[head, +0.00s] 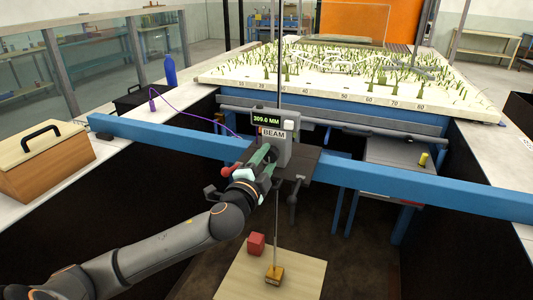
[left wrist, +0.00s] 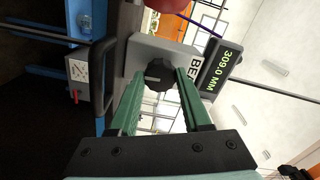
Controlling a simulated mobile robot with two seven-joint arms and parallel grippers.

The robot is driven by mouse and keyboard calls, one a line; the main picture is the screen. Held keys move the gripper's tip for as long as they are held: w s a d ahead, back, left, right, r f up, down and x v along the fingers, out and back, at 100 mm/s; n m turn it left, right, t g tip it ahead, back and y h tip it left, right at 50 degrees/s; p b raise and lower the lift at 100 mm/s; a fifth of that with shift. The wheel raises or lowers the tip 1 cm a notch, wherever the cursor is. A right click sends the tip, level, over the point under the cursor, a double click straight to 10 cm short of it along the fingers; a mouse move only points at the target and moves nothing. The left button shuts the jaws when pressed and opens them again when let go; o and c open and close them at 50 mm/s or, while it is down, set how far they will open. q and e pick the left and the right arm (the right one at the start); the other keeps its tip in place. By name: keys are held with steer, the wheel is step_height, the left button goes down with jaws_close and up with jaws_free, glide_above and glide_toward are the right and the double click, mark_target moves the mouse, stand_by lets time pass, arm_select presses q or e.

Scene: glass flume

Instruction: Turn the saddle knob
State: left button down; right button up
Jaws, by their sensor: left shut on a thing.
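The saddle (head: 285,150) is a grey unit on the blue beam, with a "BEAM" label and a display (head: 265,120) reading 309.0 MM. The display also shows in the left wrist view (left wrist: 223,68). The saddle knob (left wrist: 160,76) is black and lobed, on the saddle's grey face. My left gripper (head: 262,158) reaches the saddle from the front. In the left wrist view its green fingers (left wrist: 158,82) lie on both sides of the knob, shut on it. The knob is hidden behind the gripper in the head view. My right gripper is not in view.
The blue beam (head: 400,184) spans the flume. A red ball handle (head: 226,171) sits just left of my gripper. Below, a red block (head: 256,244) and a brass weight (head: 274,274) are on a pale board (head: 305,280). A wooden box (head: 45,165) stands left.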

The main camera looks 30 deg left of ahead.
arm_select(q)
steer(key=shift+m+p, duration=0.45)
steer(key=shift+m, duration=0.45)
steer(key=shift+c, duration=1.8)
jaws_free()
steer(key=b+v, duration=0.2)
steer(key=v, duration=1)
steer(key=shift+s, duration=0.3)
